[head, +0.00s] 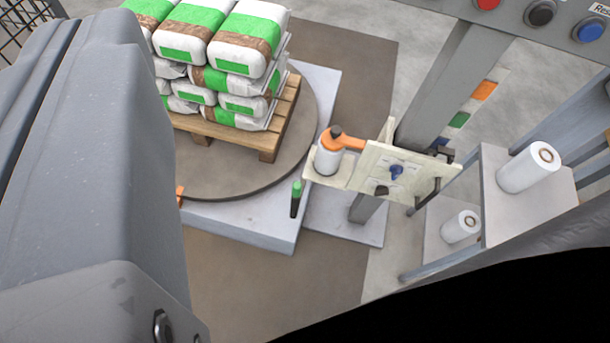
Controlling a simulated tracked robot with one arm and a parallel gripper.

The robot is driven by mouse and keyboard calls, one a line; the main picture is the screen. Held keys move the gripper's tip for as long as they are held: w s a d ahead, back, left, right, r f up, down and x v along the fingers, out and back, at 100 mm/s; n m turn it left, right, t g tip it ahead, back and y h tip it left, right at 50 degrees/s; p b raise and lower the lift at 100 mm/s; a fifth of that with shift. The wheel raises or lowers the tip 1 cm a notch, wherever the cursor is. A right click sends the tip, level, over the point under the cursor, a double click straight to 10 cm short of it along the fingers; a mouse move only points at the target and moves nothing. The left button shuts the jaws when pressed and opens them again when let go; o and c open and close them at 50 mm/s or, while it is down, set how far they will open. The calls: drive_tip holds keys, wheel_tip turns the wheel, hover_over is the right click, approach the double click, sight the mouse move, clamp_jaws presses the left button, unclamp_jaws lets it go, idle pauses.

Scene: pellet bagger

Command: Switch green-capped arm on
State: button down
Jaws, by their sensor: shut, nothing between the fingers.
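A short dark arm with a green cap (296,197) stands nearly upright in the picture, in front of the grey turntable base, near its front right corner. The cap is at its upper end. I cannot tell which switch position it is in, and its mounting is not clear. My gripper is not in view. A large grey part that looks like my own arm fills the left side, apart from the green-capped arm in the picture.
A pallet (278,125) of green-and-white bags stands on the round turntable (230,182). Right of the green-capped arm is a cream panel (425,175) with an orange-topped white roll (328,160). Shelves with white rolls (527,168) and a button box (510,12) are at the right.

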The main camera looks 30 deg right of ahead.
drive_tip(key=shift+w, duration=0.1)
drive_tip(key=w+d+f+m+g+p, duration=0.1)
drive_tip(key=w+d+f+p, duration=0.1)
drive_tip(key=w+d+f, duration=0.35)
drive_tip(key=w+d+f+m+g+p, duration=0.1)
drive_tip(key=w+d+f+g+p, duration=0.15)
drive_tip(key=w+f, duration=0.6)
drive_tip(key=w+d+f+m+g+p, duration=0.1)
drive_tip(key=w+d+f+p, duration=0.2)
drive_tip(key=f, duration=0.7)
drive_tip(key=s+d+f+m+g+p, duration=0.1)
drive_tip(key=d+f, duration=0.2)
drive_tip(key=f, duration=0.7)
drive_tip(key=s+d+f+m+g+p, duration=0.1)
drive_tip(key=d+f, duration=0.3)
drive_tip(key=f, duration=0.7)
drive_tip(key=s+d+f+m+g+y+p, duration=0.1)
drive_tip(key=s+d+f+m+p, duration=0.1)
drive_tip(key=f, duration=0.8)
drive_tip(key=shift+s+d+f, duration=0.35)
drive_tip(key=shift+s+d, duration=0.15)
drive_tip(key=shift+d, duration=0.7)
drive_tip(key=shift+g, duration=0.25)
